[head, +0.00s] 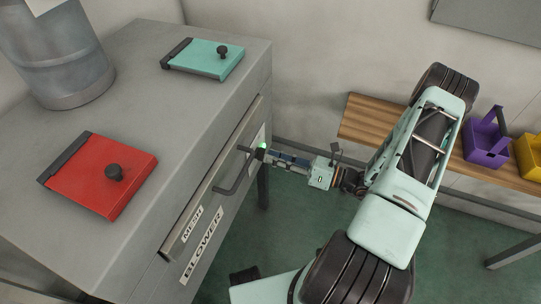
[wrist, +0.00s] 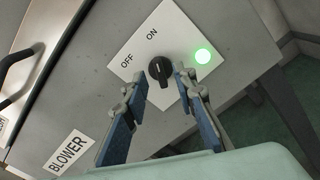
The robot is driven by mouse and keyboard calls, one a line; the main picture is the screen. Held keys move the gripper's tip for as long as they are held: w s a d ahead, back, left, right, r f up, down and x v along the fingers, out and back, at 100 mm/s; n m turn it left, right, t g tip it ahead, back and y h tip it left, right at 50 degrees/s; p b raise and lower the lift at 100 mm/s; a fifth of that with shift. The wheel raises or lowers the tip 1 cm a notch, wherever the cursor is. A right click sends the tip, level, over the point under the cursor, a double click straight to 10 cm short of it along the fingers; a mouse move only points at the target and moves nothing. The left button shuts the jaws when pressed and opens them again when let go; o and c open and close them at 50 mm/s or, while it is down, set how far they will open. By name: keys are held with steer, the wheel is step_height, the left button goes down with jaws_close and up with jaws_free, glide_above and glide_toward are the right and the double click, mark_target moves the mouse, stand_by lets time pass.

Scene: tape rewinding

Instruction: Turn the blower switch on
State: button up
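The blower switch is a black rotary knob (wrist: 160,70) on a white plate (wrist: 192,32) with the labels OFF and ON. A round green light (wrist: 202,56) to its right glows. My gripper (wrist: 163,86) is open, with one finger on each side of the knob's near side; I see gaps and cannot tell any contact. In the head view my gripper (head: 268,154) is at the front panel of the grey machine, and the knob is hidden there. The knob's exact pointing is too small to tell for sure.
The grey machine (head: 150,60) has a red lid (head: 90,178) and a teal lid (head: 200,60) on top. A bar handle (head: 236,172) juts from its front, left of my gripper. A wooden bench (head: 365,118) with purple (head: 482,140) and yellow bins (head: 528,155) stands behind my arm.

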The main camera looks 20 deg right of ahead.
steer(key=v, duration=1)
